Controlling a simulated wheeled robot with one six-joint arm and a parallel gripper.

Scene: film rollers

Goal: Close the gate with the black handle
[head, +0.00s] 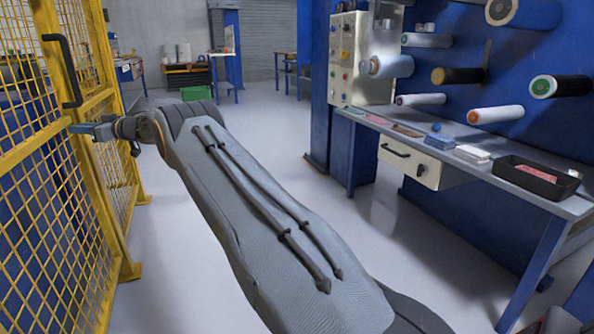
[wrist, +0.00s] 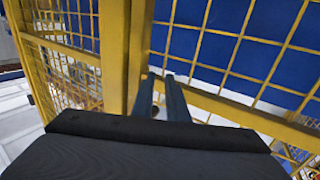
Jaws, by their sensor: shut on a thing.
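The yellow mesh gate (head: 88,190) stands upright at the left in the head view, and its yellow frame fills much of the wrist view (wrist: 115,50). The black handle (head: 66,72) is a bent bar on the gate's frame. My gripper (head: 76,129) is at the frame, just below the handle's lower end in the picture. In the wrist view its two dark fingers (wrist: 165,90) reach to the yellow frame. It is shut on part of the gate; the exact contact is hard to see.
More yellow mesh fencing (head: 118,165) stands behind the gate. A blue workbench (head: 365,125) with a drawer and a black tray (head: 537,180) is at the right, under wall-mounted film rollers (head: 495,114). A green crate (head: 196,93) lies far back. The grey floor between is clear.

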